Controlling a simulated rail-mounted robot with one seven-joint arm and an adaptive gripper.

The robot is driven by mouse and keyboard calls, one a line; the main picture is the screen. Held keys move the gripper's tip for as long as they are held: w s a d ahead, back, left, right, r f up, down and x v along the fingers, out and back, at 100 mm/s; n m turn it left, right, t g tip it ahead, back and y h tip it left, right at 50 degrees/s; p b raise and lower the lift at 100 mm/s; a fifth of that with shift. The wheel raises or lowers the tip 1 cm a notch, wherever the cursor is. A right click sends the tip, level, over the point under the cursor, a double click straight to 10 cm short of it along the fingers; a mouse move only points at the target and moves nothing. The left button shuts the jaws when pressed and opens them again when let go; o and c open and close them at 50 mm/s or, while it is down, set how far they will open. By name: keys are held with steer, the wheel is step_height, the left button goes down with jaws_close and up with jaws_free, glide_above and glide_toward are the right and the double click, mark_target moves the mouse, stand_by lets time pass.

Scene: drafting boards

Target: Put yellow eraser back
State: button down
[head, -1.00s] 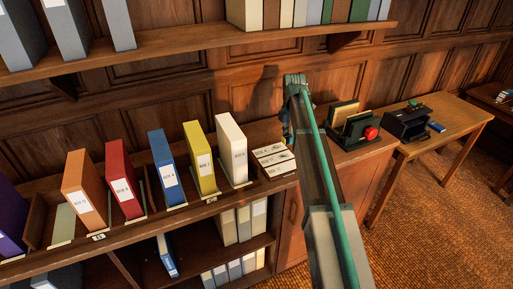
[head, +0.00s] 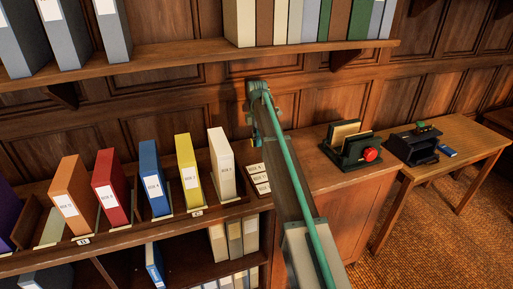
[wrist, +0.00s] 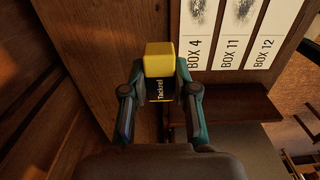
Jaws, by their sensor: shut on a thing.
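The yellow eraser (wrist: 160,58) has a dark sleeve with white lettering, "Tackrel", in the wrist view. My gripper (wrist: 160,85) is shut on it, with one finger on each side. In the wrist view the eraser is beside a set of white label cards (wrist: 232,35) reading BOX 4, BOX 11 and BOX 12, with wood panelling to its left. In the head view my arm reaches to the wall behind the label cards (head: 258,178). The eraser does not show there, and my gripper's fingers cannot be made out.
Orange, red, blue, yellow and white box files (head: 222,163) stand in the shelf at left. A dark organiser with a red round part (head: 371,154) stands on the cabinet top. A side table (head: 465,135) at right holds a black holder (head: 411,146) and a small blue block (head: 448,151).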

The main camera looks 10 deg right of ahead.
steer(key=p, duration=0.2)
glide_above(257, 155)
step_height(257, 155, down, 5)
steer(key=shift+s+f, duration=0.1)
steer(key=shift+w+f+p, duration=0.2)
steer(key=shift+f+p, duration=0.1)
steer(key=shift+f, duration=1.55)
steer(key=shift+f, duration=0.1)
steer(key=c, duration=0.9)
jaws_free()
step_height(257, 155, up, 12)
steer(key=b, duration=0.3)
